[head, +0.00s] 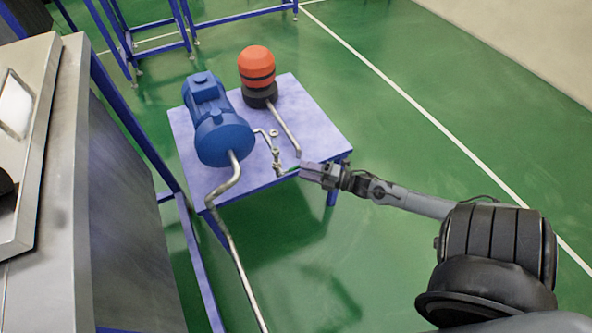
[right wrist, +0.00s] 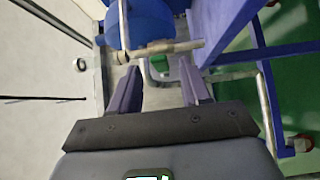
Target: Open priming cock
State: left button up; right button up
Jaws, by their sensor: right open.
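The small metal cock fitting (head: 277,160) stands on a thin pipe beside the blue pump (head: 222,135), on the small purple-topped table. My right gripper (head: 304,172) is open just right of the fitting, at the table's front right edge. In the right wrist view, a metal pipe with a fitting (right wrist: 150,50) crosses just beyond the open fingertips (right wrist: 160,85), with nothing clearly held between them. Whether a finger touches the fitting, and how its handle is turned, I cannot tell. My left gripper is not in view.
The purple-topped table (head: 325,130) also bears a red-orange vessel (head: 257,65) with a black base. A bent metal pipe (head: 232,240) runs from the pump toward the front. A large grey metal cabinet (head: 120,210) stands at the left. Green floor is clear to the right.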

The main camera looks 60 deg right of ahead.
aim_at(296, 166)
jog(key=shift+w+a+b, duration=0.2)
jog(key=shift+w+b, duration=0.1)
jog(key=shift+w, duration=0.7)
jog(key=shift+w+a+b, duration=0.2)
jog(key=shift+w+b, duration=0.1)
jog(key=shift+w, duration=0.7)
grip_shut()
